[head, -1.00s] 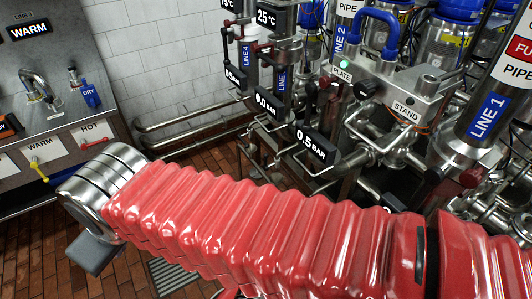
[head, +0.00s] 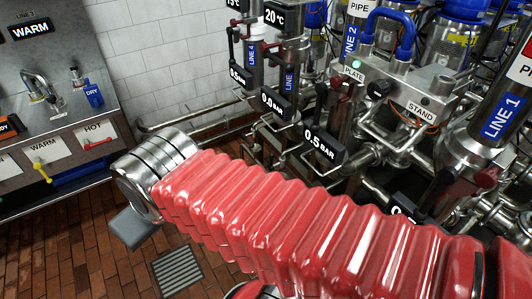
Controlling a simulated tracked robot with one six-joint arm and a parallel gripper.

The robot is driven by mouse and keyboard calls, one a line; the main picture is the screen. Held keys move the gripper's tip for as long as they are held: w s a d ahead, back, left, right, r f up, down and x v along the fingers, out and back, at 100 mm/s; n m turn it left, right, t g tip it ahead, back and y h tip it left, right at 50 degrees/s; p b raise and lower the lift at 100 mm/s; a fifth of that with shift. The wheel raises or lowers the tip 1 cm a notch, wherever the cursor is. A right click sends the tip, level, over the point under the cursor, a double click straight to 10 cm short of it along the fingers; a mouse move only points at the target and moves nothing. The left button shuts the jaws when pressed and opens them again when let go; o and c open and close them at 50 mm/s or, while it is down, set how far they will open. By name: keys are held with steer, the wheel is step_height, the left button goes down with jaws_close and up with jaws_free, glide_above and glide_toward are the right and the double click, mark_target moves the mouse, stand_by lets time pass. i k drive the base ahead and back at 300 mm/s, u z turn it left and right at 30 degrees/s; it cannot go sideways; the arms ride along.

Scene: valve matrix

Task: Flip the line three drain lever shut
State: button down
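A blue label reading LINE (head: 288,78), its number not readable, is on a pipe between the Line 4 label (head: 251,55) and the Line 2 label (head: 350,42). This pipe is probably line three. A black 0.0 bar gauge box (head: 273,102) is just below it. Black handles and dark red valve parts crowd these pipes, and I cannot tell which is the line three drain lever or how it is set. My red-sleeved arm crosses the lower picture and hides the pipes' lower ends.
At left is a steel wash panel with a tap (head: 40,88) and a HOT lever (head: 97,143). A floor grate (head: 177,271) lies in the brick floor. Low rails (head: 190,118) run along the tiled wall. The Line 1 pipe (head: 500,116) stands close at right.

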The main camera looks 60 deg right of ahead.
mark_target(271, 160)
steer(key=u, duration=0.05)
steer(key=i, duration=1)
steer(key=z, duration=0.05)
